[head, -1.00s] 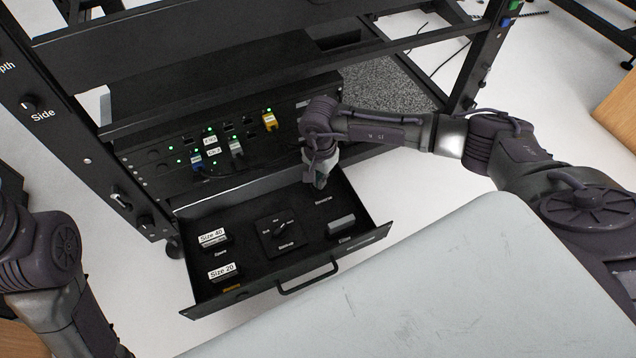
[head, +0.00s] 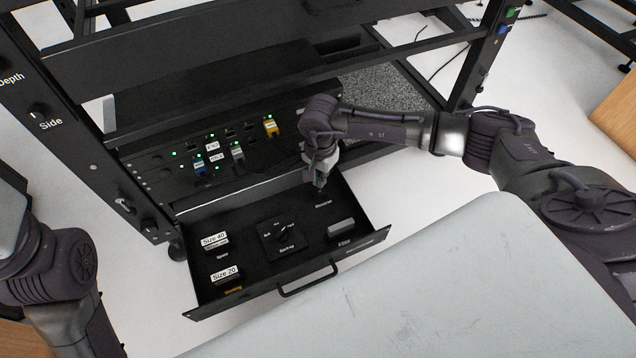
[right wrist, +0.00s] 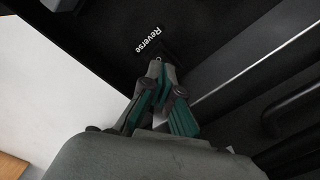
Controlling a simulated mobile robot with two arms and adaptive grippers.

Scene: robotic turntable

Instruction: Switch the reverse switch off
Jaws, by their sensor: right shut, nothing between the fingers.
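The reverse switch sits by the white "Reverse" label (right wrist: 148,40) in the back right part of the open drawer (head: 357,246). In the right wrist view a dark base with a small metallic tip (right wrist: 158,62) shows just below the label. The fingers hide most of it, and I cannot tell the lever's position. My right gripper (head: 320,184) is shut and points down over that spot, its fingertips (right wrist: 166,66) at or very near the switch. Nothing is held. My left arm shows at the left edge, but its gripper is out of view.
The rack panel (head: 160,175) with lit ports and cables stands close behind. A pale grey surface (head: 430,285) fills the front.

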